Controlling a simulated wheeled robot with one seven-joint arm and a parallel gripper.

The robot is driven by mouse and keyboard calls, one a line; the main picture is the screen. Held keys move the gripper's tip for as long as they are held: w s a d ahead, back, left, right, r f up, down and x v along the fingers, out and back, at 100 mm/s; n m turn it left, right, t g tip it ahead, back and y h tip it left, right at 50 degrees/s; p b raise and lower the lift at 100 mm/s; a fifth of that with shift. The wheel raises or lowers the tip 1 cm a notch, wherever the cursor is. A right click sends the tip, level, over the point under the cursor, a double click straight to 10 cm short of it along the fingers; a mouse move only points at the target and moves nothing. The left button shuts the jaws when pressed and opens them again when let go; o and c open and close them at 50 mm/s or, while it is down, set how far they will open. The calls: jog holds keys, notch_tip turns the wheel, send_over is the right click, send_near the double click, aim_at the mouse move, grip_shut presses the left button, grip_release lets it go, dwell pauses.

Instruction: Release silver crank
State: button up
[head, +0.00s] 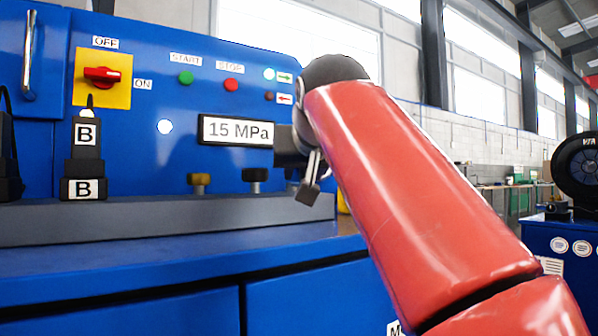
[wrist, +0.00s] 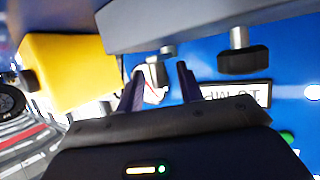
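The silver crank (wrist: 157,69) shows in the wrist view between the two dark fingers of my gripper (wrist: 160,82). The fingers stand apart, with a gap visible on each side of the crank, so my gripper looks open around it. In the head view, a small silver piece that looks like the crank (head: 310,178) hangs beside my red arm, right of the black knob. My arm hides most of my gripper there.
A grey ledge (head: 130,222) runs along the blue machine. A yellow block (wrist: 70,72) is close to my gripper.

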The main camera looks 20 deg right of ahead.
grip_shut()
jog(key=shift+a+r+m+h+p, duration=0.15)
jog(key=shift+a+m+h+p, duration=0.2)
jog(key=shift+m+h+p, duration=0.35)
jog(key=shift+a+m+g+h+p, duration=0.2)
jog(key=shift+m+h+p, duration=0.25)
jog(key=shift+h+p, duration=0.15)
jog(key=shift+a+m+g+h+p, duration=0.2)
jog(key=shift+m+h+p, duration=0.25)
jog(key=shift+h, duration=0.15)
grip_release()
jog(key=v, duration=0.7)
jog(key=shift+s+a+p, duration=0.15)
jog(key=shift+s+p, duration=0.1)
jog(key=shift+p, duration=0.05)
